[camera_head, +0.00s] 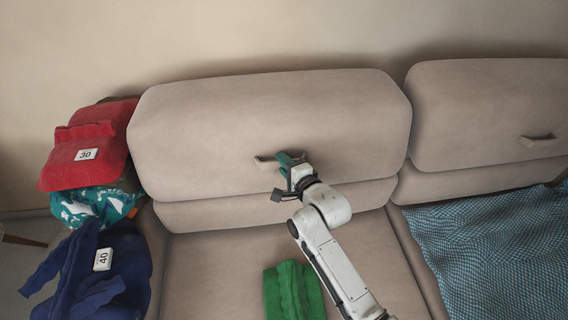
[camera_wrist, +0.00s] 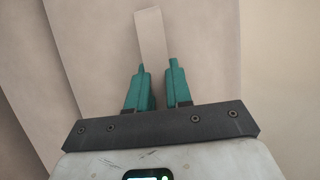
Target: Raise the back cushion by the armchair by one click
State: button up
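A wide beige back cushion (camera_head: 225,120) stands upright against the wall behind the sofa seat, with a lower padded band (camera_head: 190,212) beneath it. A beige pull strap (camera_head: 265,161) is on its front, partly hidden by my gripper. My gripper (camera_head: 283,165) is at the strap, with its teal fingers pointing at the cushion. In the wrist view, the strap (camera_wrist: 150,32) runs up from between the fingertips of my gripper (camera_wrist: 157,70). The fingers are apart, one on each side of the strap; firm contact does not show. I cannot identify an armchair.
A second back cushion (camera_head: 480,105) with its own strap (camera_head: 537,138) stands at right. Red (camera_head: 90,150), teal-patterned (camera_head: 95,205) and blue (camera_head: 90,275) laundry is piled at left. Green cloth (camera_head: 293,290) lies on the seat (camera_head: 210,270). A blue woven cloth (camera_head: 495,250) covers the right seat.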

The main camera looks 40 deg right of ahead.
grip_shut()
jog(key=shift+s+a+f+p, duration=0.2)
jog(key=shift+s+a, duration=0.15)
jog(key=shift+s, duration=0.2)
jog(key=shift+s+a+f+p, duration=0.15)
jog(key=shift+s+a+p, duration=0.1)
jog(key=shift+s+a, duration=0.25)
jog(key=shift+s+a+f+p, duration=0.15)
jog(key=shift+s+a+p, duration=0.1)
jog(key=shift+s, duration=0.35)
jog(key=shift+o, duration=1.1)
grip_release()
jog(key=shift+s, duration=0.1)
